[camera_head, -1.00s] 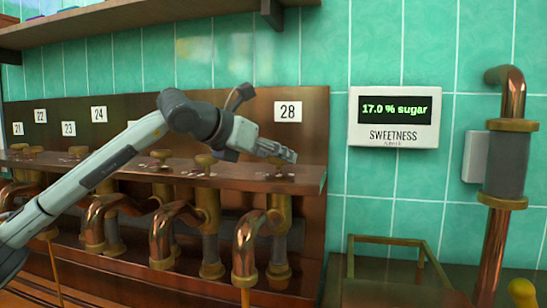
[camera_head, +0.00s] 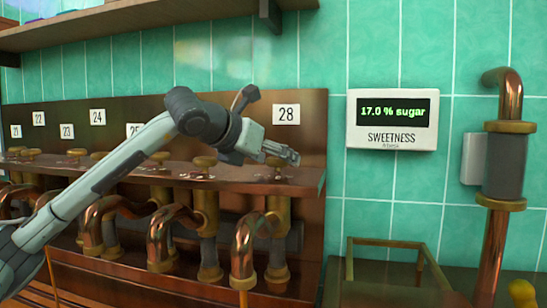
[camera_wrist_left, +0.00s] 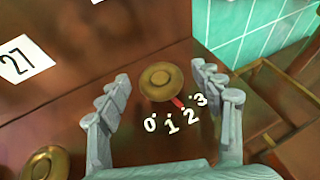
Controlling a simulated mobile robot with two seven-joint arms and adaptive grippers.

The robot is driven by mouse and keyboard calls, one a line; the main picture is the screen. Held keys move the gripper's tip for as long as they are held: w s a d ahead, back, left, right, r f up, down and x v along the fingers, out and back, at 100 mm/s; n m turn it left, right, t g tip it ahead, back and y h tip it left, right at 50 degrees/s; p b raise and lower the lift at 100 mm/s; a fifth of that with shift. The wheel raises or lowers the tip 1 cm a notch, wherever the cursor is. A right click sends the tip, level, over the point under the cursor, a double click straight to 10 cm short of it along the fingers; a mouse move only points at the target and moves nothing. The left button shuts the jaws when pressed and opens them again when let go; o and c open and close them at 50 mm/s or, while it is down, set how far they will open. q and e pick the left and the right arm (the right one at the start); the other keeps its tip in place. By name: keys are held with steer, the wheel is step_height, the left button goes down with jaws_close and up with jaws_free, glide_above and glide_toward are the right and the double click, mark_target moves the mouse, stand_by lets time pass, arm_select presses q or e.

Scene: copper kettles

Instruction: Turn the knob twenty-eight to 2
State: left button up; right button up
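Knob twenty-eight is a round brass knob (camera_wrist_left: 160,80) with a red pointer. The scale 0 to 3 is printed beside it, and the pointer aims at about the 2 mark. In the head view the knob (camera_head: 277,163) sits on the shelf below the label 28 (camera_head: 286,114), partly covered by my gripper. My left gripper (camera_head: 290,153) is just above the knob. In the wrist view its open fingers (camera_wrist_left: 160,74) stand on either side of the knob, with a visible gap on both sides. My right gripper is not in view.
A neighbouring brass knob (camera_wrist_left: 45,163) is at the lower left, with the label 27 (camera_wrist_left: 22,62) above it. A display (camera_head: 393,118) reads 17.0 % sugar. Copper pipes (camera_head: 243,250) hang below the shelf. A brass-railed tray (camera_head: 395,241) stands at the right.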

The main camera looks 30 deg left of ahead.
arm_select(q)
steer(key=v, duration=1.2)
steer(key=shift+f, duration=0.1)
stand_by(0.4)
